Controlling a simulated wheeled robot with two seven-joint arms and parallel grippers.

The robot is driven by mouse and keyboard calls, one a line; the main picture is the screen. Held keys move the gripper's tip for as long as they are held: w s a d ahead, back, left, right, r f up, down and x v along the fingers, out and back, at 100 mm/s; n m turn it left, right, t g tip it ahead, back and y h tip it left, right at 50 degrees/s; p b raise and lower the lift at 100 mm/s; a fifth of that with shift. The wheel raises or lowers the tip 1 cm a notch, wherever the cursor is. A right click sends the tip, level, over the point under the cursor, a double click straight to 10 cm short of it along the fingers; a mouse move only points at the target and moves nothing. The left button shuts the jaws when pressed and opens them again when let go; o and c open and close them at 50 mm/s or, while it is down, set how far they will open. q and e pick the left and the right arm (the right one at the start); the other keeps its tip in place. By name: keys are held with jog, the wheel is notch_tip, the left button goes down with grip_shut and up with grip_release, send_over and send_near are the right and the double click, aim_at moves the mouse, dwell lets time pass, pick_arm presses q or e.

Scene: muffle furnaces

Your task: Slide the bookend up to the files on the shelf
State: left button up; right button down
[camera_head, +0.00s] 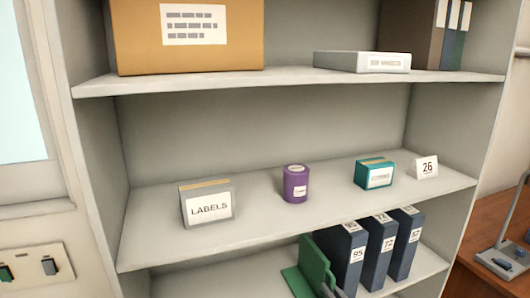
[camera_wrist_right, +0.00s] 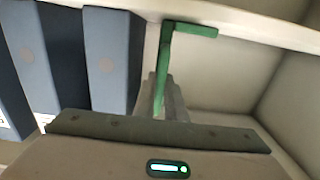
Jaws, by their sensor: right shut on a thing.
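The green bookend (camera_head: 315,262) stands on the lower shelf, its flat base reaching left. It also shows in the right wrist view (camera_wrist_right: 190,29). Several dark blue files stand upright to its right; the nearest file (camera_head: 346,258) is marked 95, and it also shows in the wrist view (camera_wrist_right: 113,60). In the wrist view a narrow gap shows between the nearest file and the bookend. My right gripper (camera_head: 331,291) is at the bottom of the head view; in the wrist view its fingers (camera_wrist_right: 160,100) are shut on the bookend's upright plate. My left gripper is out of view.
The shelf above holds a LABELS box (camera_head: 208,205), a purple tin (camera_head: 296,184), a teal card box (camera_head: 375,173) and a 26 sign (camera_head: 425,167). Left of the bookend, the lower shelf (camera_head: 220,280) is bare. A side wall (camera_wrist_right: 288,100) shows in the wrist view.

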aim_at(342, 288)
jog(key=shift+w+d+b, duration=0.25)
jog(key=shift+d+b, duration=0.05)
jog(key=shift+d, duration=0.35)
jog(key=shift+w+d+b, duration=0.25)
jog(key=shift+d+b, duration=0.05)
jog(key=shift+d, duration=0.35)
jog(key=shift+w+d+r+b, duration=0.15)
jog(key=shift+d+b, duration=0.15)
jog(key=shift+d, duration=0.15)
dwell(0.6)
jog(key=c, duration=1.6)
grip_release()
jog(key=shift+s+d+f, duration=0.1)
jog(key=shift+s+f, duration=0.1)
jog(key=shift+s, duration=0.15)
jog(key=shift+v, duration=4.15)
